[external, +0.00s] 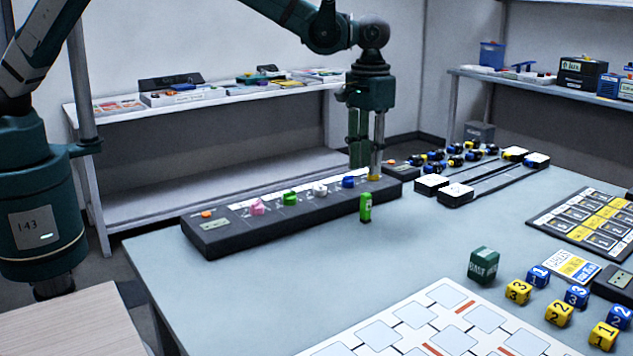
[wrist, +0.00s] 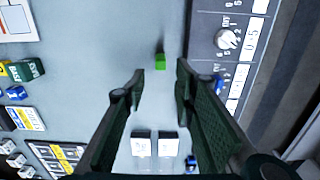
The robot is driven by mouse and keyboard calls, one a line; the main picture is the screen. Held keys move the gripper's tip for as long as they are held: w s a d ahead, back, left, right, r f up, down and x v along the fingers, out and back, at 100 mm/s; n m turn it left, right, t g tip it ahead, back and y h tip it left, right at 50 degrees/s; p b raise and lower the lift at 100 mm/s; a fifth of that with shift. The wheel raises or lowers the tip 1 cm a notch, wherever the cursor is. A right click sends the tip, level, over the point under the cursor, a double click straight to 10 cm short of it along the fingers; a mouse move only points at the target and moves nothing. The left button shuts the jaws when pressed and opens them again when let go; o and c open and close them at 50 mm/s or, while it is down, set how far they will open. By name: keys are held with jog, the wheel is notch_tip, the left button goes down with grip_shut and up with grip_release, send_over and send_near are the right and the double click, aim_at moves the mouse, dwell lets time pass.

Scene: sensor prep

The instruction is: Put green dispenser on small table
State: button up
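The green dispenser (external: 366,207) is a small upright green block standing on the grey-blue table, just in front of the long dark panel. In the wrist view the green dispenser (wrist: 160,61) shows between and a little beyond the fingertips. My gripper (external: 367,174) points down above and behind it, near the panel's right end. In the wrist view the fingers of my gripper (wrist: 160,72) are spread apart with nothing between them. A light wooden surface, likely the small table (external: 75,325), is at the lower left, beside the main table.
The dark panel (external: 225,238) carries pink, green, white and blue knobs. A dark green cube (external: 483,265), several numbered yellow and blue dice, and a white board (external: 400,335) lie to the front and right. The main table's left area is clear.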

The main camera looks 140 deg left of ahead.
jog(key=w+d+r+m+t, duration=0.1)
jog(key=d+r+m, duration=0.1)
jog(key=d+r, duration=0.6)
jog(key=w+d+r+m+y, duration=0.15)
jog(key=d+r, duration=0.35)
jog(key=d, duration=0.7)
jog(key=w+d+r+m+t, duration=0.1)
jog(key=w+d+r+m, duration=0.15)
jog(key=d+r, duration=0.6)
jog(key=s+d+r+m+t, duration=0.1)
jog(key=s+d+m, duration=0.15)
jog(key=d, duration=0.55)
jog(key=s+d+r+m, duration=0.1)
jog(key=s+d+r, duration=0.15)
jog(key=d, duration=0.55)
jog(key=s+d+r+m+t, duration=0.1)
jog(key=s+d, duration=0.2)
jog(key=d, duration=0.4)
jog(key=s+d+f+m+t, duration=0.1)
jog(key=s+d+f+m, duration=0.1)
jog(key=s+d, duration=0.8)
jog(key=s+d+f+m+t+h, duration=0.1)
jog(key=s+d+f+m+t, duration=0.1)
jog(key=s+d+m, duration=0.3)
jog(key=s+d+f, duration=0.1)
jog(key=s+d, duration=0.3)
jog(key=d, duration=0.4)
jog(key=shift+s+f, duration=0.2)
jog(key=shift+s, duration=0.2)
